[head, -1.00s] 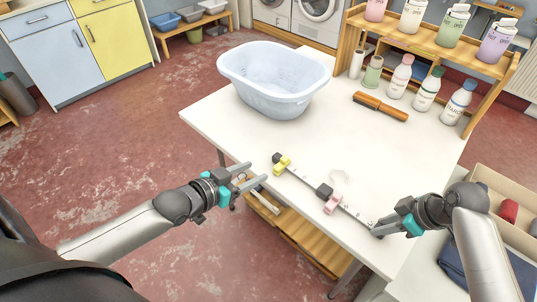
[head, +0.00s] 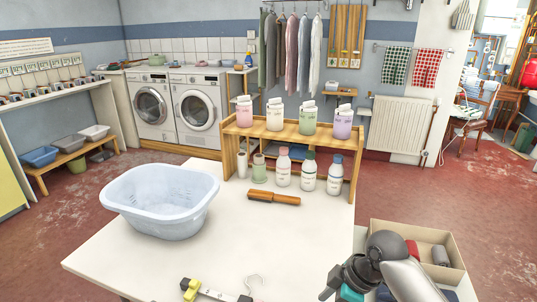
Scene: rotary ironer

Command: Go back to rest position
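My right arm shows at the lower right of the head view, over the right edge of the white table (head: 110,262). Its gripper (head: 330,290) is partly cut off by the bottom edge, so its fingers cannot be judged.
A pale blue basin (head: 165,225) stands on the table's left. A cardboard box (head: 410,235) stands right of the table. Washing machines (head: 197,110) line the back wall.

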